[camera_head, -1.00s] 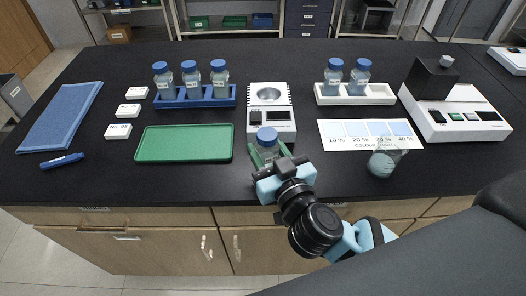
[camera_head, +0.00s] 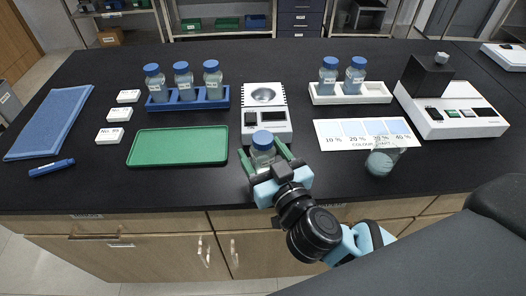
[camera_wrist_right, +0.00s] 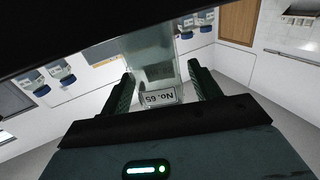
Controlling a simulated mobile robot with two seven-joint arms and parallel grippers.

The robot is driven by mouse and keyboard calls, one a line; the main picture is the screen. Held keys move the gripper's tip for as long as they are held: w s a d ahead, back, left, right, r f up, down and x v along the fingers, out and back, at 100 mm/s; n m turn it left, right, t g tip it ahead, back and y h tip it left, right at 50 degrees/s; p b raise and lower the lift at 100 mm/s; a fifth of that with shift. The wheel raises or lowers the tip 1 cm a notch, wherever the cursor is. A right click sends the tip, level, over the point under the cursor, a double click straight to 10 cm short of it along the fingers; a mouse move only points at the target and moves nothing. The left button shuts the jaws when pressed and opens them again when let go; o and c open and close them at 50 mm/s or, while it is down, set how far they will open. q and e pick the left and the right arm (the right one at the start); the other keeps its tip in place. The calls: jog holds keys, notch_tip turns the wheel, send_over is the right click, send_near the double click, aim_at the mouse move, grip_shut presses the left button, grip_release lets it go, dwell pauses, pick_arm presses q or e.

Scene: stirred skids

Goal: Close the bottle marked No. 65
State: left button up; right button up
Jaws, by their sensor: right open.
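The bottle marked No. 65 (camera_wrist_right: 153,75) is clear glass, and its label reads upside down in the right wrist view. I cannot tell whether the cap is tight. My right gripper (camera_head: 265,160) is open, its green fingers on either side of the bottle's body. Gaps show between fingers and glass in the wrist view. My left gripper is not in view.
A green tray (camera_head: 178,158) lies left of the bottle. A blue rack (camera_head: 188,102) and a white rack (camera_head: 350,98) hold capped bottles behind. A colour chart (camera_head: 350,140) and a glass vessel (camera_head: 380,163) are to the right. A white device (camera_head: 264,92) stands close behind.

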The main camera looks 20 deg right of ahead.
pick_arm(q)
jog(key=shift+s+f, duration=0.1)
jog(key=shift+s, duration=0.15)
pick_arm(e)
jog(key=shift+r, duration=0.1)
jog(key=shift+s, duration=0.35)
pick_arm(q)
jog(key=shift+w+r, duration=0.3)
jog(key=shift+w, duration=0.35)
pick_arm(e)
jog(key=s+d, duration=0.1)
jog(key=s, duration=1)
jog(key=shift+s+d, duration=0.15)
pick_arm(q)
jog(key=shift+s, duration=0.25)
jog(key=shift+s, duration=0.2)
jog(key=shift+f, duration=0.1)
pick_arm(e)
jog(key=shift+r, duration=0.1)
